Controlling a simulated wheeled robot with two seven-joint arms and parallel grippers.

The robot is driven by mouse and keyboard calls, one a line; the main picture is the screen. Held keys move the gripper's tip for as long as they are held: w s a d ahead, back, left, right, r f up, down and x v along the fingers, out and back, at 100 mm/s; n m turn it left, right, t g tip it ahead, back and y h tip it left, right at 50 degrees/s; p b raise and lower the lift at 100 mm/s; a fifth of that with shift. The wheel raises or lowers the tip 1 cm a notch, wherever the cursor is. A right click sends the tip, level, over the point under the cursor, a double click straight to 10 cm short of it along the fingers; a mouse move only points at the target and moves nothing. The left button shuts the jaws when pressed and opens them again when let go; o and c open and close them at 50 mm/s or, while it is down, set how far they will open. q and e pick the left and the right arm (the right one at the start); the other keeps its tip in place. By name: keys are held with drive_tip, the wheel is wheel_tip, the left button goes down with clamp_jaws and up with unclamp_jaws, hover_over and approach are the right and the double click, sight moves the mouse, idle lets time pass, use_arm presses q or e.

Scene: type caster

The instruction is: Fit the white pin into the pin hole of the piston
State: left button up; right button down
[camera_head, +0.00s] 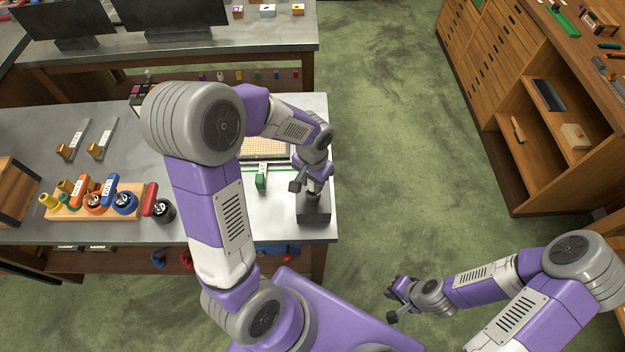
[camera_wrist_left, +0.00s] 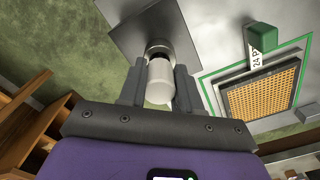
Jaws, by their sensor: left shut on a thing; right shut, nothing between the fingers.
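My left gripper (camera_head: 313,188) is over the dark grey block (camera_head: 314,214) at the table's right front corner. In the left wrist view its fingers (camera_wrist_left: 158,72) are shut on the white pin (camera_wrist_left: 160,88), a pale cylinder. The pin's far end meets a round metallic part, seemingly the piston (camera_wrist_left: 158,45), on the dark block (camera_wrist_left: 130,32). I cannot tell whether the pin is inside the hole or only touching it. In the head view the pin and piston are mostly hidden by the gripper. My right gripper (camera_head: 394,302) is shut and empty, over the floor.
A green block with a white label (camera_head: 261,181) and a tan perforated board (camera_head: 264,150) lie beside the dark block. A wooden rack (camera_head: 70,212) with coloured parts is at the left. Two metal pieces with brass ends lie behind it. Shelves stand at the right.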

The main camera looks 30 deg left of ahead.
use_arm(q)
drive_tip(key=shift+f+b, duration=0.6)
drive_tip(key=shift+f, duration=0.2)
drive_tip(key=o, duration=1.1)
drive_tip(key=shift+o, duration=0.2)
wheel_tip(320, 180, up, 8)
drive_tip(key=shift+f+p, duration=0.2)
drive_tip(key=shift+p, duration=0.4)
